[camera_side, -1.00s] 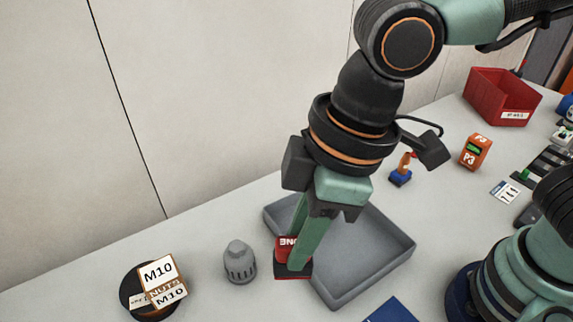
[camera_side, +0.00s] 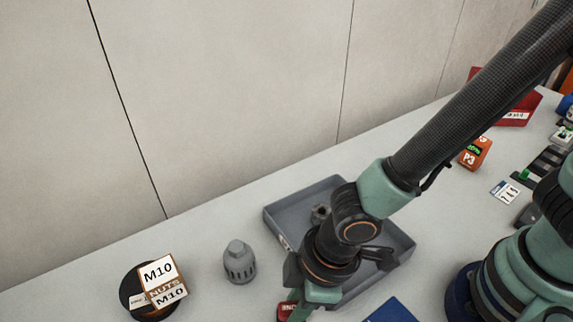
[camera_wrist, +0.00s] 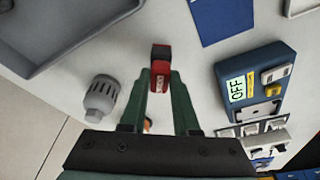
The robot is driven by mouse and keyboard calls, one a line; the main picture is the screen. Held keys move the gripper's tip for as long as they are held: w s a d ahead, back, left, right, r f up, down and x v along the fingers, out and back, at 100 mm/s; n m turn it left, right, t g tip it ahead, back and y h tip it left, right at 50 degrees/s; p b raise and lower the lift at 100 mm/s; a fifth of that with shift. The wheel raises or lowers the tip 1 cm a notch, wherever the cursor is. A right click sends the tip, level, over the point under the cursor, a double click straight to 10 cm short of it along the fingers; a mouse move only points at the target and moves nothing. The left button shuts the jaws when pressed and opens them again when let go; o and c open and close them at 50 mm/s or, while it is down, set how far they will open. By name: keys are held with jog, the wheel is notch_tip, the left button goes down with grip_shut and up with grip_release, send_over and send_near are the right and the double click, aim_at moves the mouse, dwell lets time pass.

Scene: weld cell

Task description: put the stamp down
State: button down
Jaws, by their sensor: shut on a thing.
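The red stamp with white lettering (camera_wrist: 160,68) is held between the fingertips of my gripper (camera_wrist: 160,80) in the wrist view. In the side view the stamp (camera_side: 285,311) is cut off by the bottom edge, beside the fingers of my gripper (camera_side: 297,306), which point down. My gripper is shut on it. It is in front of the grey tray. The stamp's underside is hidden, so I cannot tell whether it touches the table.
The grey tray (camera_side: 283,222) holds a dark nut-like part (camera_side: 320,215). A grey ribbed cone (camera_side: 239,263) and an M10 nuts box (camera_side: 165,283) stand left. A blue sheet (camera_wrist: 222,18) and a blue box labelled OFF (camera_wrist: 255,85) lie right in the wrist view.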

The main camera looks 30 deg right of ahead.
jog(key=shift+f, duration=0.9)
jog(key=shift+f, duration=0.15)
jog(key=c, duration=0.7)
grip_release()
jog(key=shift+o, duration=0.2)
jog(key=v, duration=1.2)
jog(key=w+d+r+m+t, duration=0.1)
jog(key=w+d+r+m, duration=0.2)
jog(key=w+d, duration=0.25)
jog(key=w+d+r+m+t, duration=0.1)
jog(key=w+d+r+m, duration=0.25)
jog(key=d, duration=0.35)
jog(key=d+r+m+t+h, duration=0.1)
jog(key=d+m, duration=0.1)
jog(key=d, duration=0.5)
jog(key=w+d+r+m+t+h, duration=0.1)
jog(key=d+r+m, duration=0.1)
jog(key=d, duration=0.5)
jog(key=shift+w+d+m, duration=0.25)
jog(key=shift+d+m, duration=0.05)
jog(key=shift+m, duration=0.15)
